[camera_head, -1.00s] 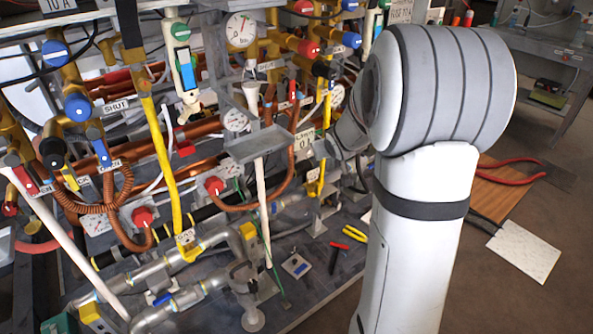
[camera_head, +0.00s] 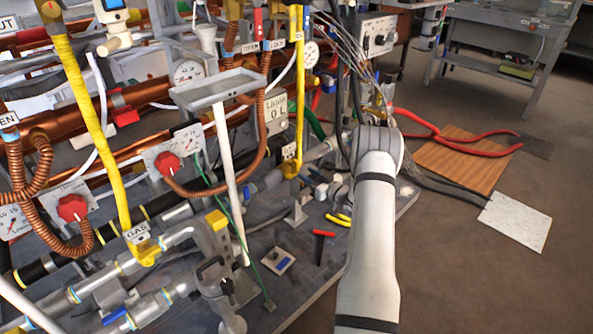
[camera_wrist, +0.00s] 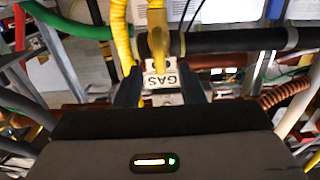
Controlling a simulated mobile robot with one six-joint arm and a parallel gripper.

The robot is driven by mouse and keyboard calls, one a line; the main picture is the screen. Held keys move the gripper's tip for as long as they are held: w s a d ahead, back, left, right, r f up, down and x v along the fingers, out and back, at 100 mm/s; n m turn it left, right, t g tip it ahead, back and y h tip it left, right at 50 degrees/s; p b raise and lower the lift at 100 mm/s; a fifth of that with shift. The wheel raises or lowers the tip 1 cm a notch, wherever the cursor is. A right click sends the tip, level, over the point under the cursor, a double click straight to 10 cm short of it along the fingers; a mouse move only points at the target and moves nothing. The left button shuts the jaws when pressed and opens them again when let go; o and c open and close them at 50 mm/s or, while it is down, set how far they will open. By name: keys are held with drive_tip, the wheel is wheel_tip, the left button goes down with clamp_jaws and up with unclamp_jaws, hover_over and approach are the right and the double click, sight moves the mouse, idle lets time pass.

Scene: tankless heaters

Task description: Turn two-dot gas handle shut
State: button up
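In the wrist view a GAS label plate (camera_wrist: 164,80) sits between the two dark fingers of my gripper (camera_wrist: 161,90). The plate reads upside down; a yellow fitting (camera_wrist: 158,25) rises above it. The fingers stand apart on either side of the plate; I cannot tell whether they touch it. Any dots marking the handle are too small to read for sure. In the head view a GAS label (camera_head: 137,234) hangs at the foot of a yellow pipe (camera_head: 88,120), and another yellow pipe (camera_head: 297,80) stands further right. My arm hides my gripper there.
A grey tray on a white post (camera_head: 217,89) and red dials (camera_head: 72,208) crowd the pipework. Red-handled tools (camera_head: 322,246) lie on the bench. Large red pliers (camera_head: 455,142) rest on a wooden board (camera_head: 465,165).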

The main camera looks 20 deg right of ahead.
sight(298, 167)
drive_tip(key=b+x, duration=0.2)
drive_tip(key=x, duration=0.4)
drive_tip(key=shift+w+a+r, duration=0.1)
drive_tip(key=shift+w, duration=0.25)
drive_tip(key=shift+c, duration=0.4)
clamp_jaws()
